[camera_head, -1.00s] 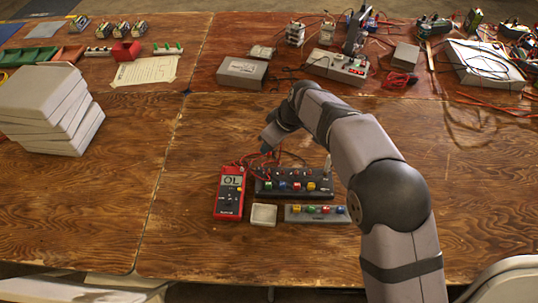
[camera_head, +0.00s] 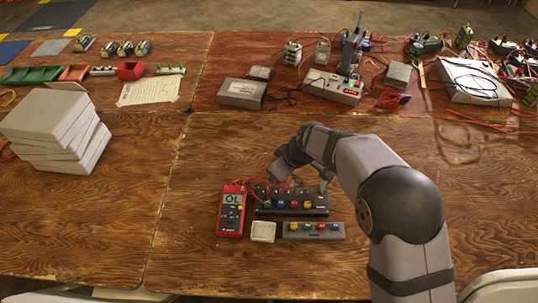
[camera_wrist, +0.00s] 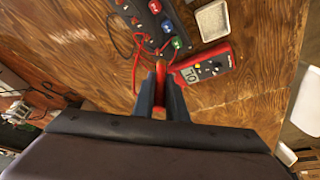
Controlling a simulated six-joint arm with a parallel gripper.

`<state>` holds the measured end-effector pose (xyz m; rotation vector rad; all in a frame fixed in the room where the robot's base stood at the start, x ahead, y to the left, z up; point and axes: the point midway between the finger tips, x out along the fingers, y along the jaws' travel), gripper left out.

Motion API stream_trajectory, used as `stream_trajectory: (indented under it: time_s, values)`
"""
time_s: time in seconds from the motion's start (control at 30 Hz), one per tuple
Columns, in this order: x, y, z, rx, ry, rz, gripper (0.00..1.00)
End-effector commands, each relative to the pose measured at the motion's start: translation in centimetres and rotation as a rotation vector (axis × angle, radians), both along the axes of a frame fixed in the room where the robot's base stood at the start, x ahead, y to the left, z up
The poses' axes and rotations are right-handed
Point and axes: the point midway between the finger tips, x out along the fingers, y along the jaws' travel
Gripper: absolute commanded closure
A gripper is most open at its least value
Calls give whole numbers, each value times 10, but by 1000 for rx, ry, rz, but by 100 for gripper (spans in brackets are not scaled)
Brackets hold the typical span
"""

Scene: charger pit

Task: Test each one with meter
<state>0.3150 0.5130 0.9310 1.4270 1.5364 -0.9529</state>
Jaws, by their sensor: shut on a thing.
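A red meter (camera_head: 231,210) lies on the table with its display reading OL; it also shows in the wrist view (camera_wrist: 203,66). A black block (camera_head: 318,205) right of it carries a row of small coloured pieces (camera_head: 293,204). Red and black leads run from the meter over the block. A grey strip (camera_head: 300,236) in front holds several more coloured pieces (camera_head: 321,227). My gripper (camera_wrist: 160,84) is shut on a red probe (camera_wrist: 160,72), beside the block in the wrist view. The fingertips are hard to make out in the head view.
A small white tray (camera_head: 263,231) stands between meter and grey strip. A stack of pale boxes (camera_head: 55,125) is at left. A grey box (camera_head: 243,94), power strip (camera_head: 333,86) and tangled wires crowd the back. The wood left of the meter is clear.

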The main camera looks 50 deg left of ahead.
Motion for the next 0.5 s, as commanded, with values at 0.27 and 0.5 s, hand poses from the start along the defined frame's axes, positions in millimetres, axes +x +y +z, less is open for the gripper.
stream_trajectory:
  time_s: [0.27, 0.5]
  values:
    - [24, -1, -24, 3, -3, -267, 100]
    - [34, 10, -19, 1, -1, -402, 100]
